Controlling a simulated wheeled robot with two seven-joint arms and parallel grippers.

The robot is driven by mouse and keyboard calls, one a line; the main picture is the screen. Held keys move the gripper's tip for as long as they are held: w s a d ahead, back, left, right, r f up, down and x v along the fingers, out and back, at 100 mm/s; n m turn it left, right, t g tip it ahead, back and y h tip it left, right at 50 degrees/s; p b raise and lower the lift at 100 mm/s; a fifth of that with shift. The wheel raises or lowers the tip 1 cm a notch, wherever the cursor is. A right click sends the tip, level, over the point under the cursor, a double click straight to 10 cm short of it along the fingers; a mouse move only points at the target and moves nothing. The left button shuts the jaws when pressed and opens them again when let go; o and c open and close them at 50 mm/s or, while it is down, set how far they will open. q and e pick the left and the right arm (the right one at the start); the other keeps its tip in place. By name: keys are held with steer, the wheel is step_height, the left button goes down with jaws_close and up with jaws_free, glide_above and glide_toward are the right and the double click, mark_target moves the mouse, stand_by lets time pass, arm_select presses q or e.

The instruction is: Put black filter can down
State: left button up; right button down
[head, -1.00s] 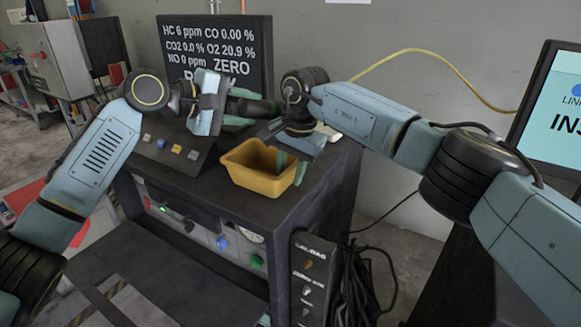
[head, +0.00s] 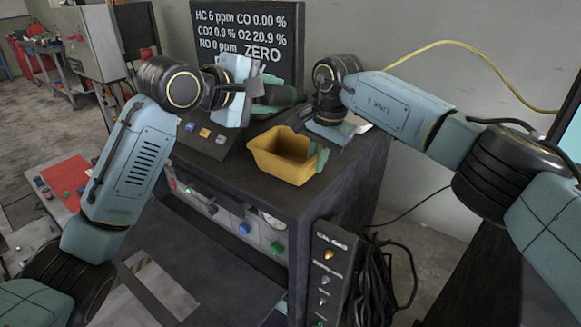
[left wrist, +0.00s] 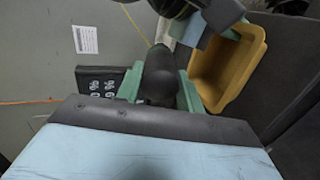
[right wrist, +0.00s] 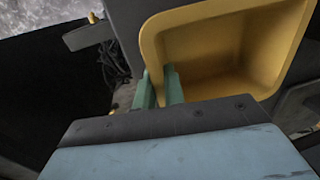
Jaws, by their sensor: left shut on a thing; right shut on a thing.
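The black filter can (left wrist: 160,75) is between the green fingers of my left gripper (left wrist: 160,92) in the left wrist view. In the head view, my left gripper (head: 278,98) is shut on it in front of the dark display, above the cabinet; the can is mostly hidden there. My right gripper (head: 319,158) is shut on the right wall of a yellow bin (head: 268,157). The right wrist view shows the green fingers of my right gripper (right wrist: 160,88) at the wall of the yellow bin (right wrist: 155,40). The bin looks empty.
The bin is at the top of a dark cabinet (head: 240,185) with buttons and knobs on its front. A display (head: 245,25) stands behind. A control box (head: 335,270) and black cables (head: 375,290) are at the cabinet's right side. A yellow hose (head: 440,45) runs along the wall.

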arm_select(q)
steer(key=shift+s+a+r+n+t+y, duration=0.3)
steer(key=shift+n+t+y, duration=0.1)
steer(key=shift+n+y, duration=0.1)
step_height(320, 180, down, 10)
steer(key=shift+f, duration=0.25)
steer(key=shift+f, duration=0.3)
